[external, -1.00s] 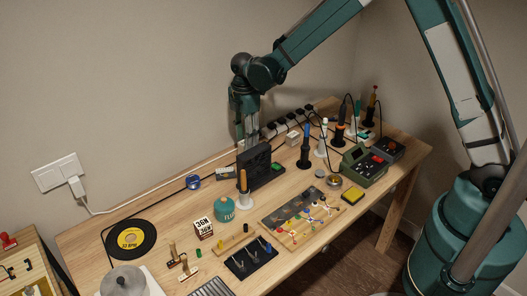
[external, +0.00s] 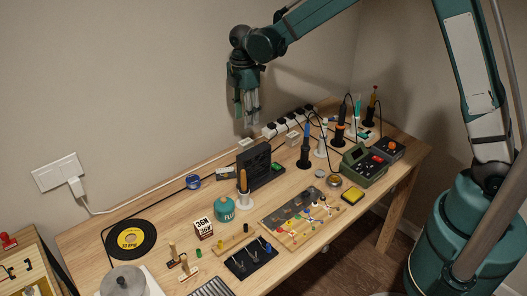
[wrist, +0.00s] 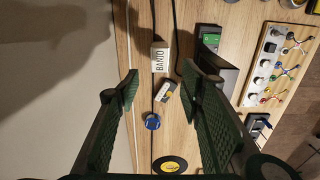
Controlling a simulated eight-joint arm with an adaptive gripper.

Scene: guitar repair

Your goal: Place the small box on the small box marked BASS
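My gripper (external: 247,118) hangs above the back edge of the table. In the wrist view, my gripper (wrist: 160,80) has its two green ribbed fingers wide apart with nothing between them. A small white box marked BANJO (wrist: 159,58) lies below and beyond the fingertips. A small pale box (external: 245,144) sits behind the black fan-like unit, beneath my gripper. I cannot read BASS on any box, nor tell whether one box rests on another.
The black unit (external: 254,166) stands tall just in front of the nearer box. The power strip (external: 290,123) and cables run along the back. A blue roll (external: 193,182) and a meter (external: 227,173) lie left. The wall is close behind.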

